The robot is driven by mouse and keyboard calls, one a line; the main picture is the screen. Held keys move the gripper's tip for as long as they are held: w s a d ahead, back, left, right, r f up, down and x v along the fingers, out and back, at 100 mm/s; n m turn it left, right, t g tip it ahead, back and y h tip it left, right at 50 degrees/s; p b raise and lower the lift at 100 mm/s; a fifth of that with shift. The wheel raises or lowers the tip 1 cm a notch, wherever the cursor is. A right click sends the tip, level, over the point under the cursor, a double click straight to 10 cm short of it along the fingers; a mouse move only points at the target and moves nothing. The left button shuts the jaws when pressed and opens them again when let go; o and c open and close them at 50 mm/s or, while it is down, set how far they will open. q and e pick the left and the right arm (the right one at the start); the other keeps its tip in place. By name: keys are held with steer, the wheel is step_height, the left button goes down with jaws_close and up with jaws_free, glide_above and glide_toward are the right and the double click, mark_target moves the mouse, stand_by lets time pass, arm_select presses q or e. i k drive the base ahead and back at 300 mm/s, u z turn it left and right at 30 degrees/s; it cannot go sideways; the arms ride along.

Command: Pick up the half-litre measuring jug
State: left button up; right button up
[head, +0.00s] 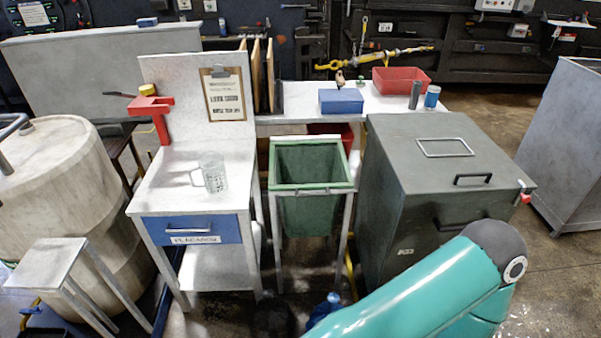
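The measuring jug (214,174) is clear, with a handle on its left side. It stands upright on the pale top of the small table with the blue drawer (191,229). No gripper is touching it. Neither my left nor my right gripper shows in the head view. A teal link of my own arm crosses the lower right of the picture.
A red clamp-like fixture (152,112) and a clipboard (224,97) stand behind the jug. A green bin (309,197) and a grey cabinet (425,215) are to the right. A large drum (58,205) and stool (48,264) are left.

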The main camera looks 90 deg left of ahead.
mark_target(209, 176)
steer(key=z, duration=0.45)
steer(key=i, duration=0.35)
steer(key=u, duration=2.6)
steer(key=i, duration=0.3)
steer(key=u, duration=2.1)
steer(key=k, duration=0.45)
steer(key=u, duration=0.45)
steer(key=i, duration=1.6)
steer(key=z, duration=0.45)
